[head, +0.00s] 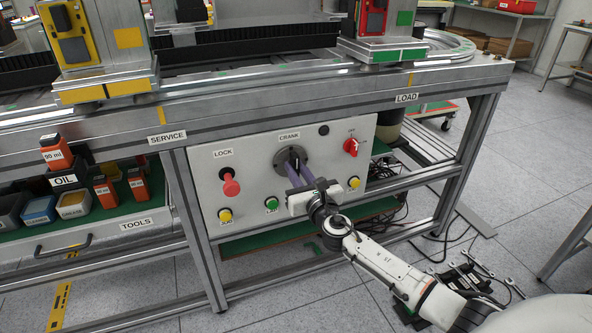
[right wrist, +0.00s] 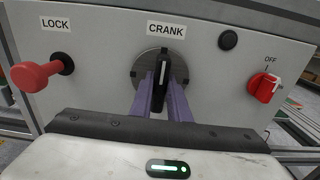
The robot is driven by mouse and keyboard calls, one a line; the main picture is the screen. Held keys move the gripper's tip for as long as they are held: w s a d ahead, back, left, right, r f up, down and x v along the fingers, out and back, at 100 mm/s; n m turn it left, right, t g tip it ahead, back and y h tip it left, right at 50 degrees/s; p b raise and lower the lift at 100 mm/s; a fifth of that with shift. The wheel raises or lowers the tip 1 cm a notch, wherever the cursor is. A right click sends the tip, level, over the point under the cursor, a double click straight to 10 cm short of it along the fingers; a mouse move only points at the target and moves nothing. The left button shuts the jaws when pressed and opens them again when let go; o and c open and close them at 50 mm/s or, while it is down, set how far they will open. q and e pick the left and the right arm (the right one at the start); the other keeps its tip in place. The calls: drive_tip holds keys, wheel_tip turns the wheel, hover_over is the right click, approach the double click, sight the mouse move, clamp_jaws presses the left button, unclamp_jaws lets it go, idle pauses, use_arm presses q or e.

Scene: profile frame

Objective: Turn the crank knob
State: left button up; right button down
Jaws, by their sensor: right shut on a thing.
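The crank knob (head: 294,156) is a black bar handle on a dark round disc, mounted on the pale control panel under the CRANK label. In the right wrist view the knob (right wrist: 160,85) stands upright, its white line near vertical. My right gripper (head: 298,170) reaches it from the front. Its two purple fingers (right wrist: 160,97) stand on the left and right sides of the knob and are shut on it. The fingertips hide part of the disc (right wrist: 148,68). My left gripper does not show in either view.
A red LOCK knob (head: 230,184) sticks out left of the crank. A red rotary switch (head: 350,147) sits to the right, at OFF. Yellow (head: 225,215) and green (head: 271,204) buttons line the panel's lower part. A tool drawer (head: 100,215) is at left.

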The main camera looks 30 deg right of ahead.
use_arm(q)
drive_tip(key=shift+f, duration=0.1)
use_arm(e)
drive_tip(key=shift+f+m, duration=0.1)
drive_tip(key=shift+m, duration=1)
drive_tip(key=m+b, duration=0.1)
drive_tip(key=m, duration=0.1)
drive_tip(key=shift+m, duration=0.3)
drive_tip(key=m, duration=0.3)
drive_tip(key=shift+m+b, duration=0.3)
drive_tip(key=shift+b, duration=0.05)
drive_tip(key=m, duration=0.3)
drive_tip(key=shift+m, duration=0.4)
drive_tip(key=m, duration=0.3)
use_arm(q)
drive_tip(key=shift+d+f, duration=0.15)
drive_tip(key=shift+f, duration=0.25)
use_arm(e)
drive_tip(key=shift+m, duration=1.2)
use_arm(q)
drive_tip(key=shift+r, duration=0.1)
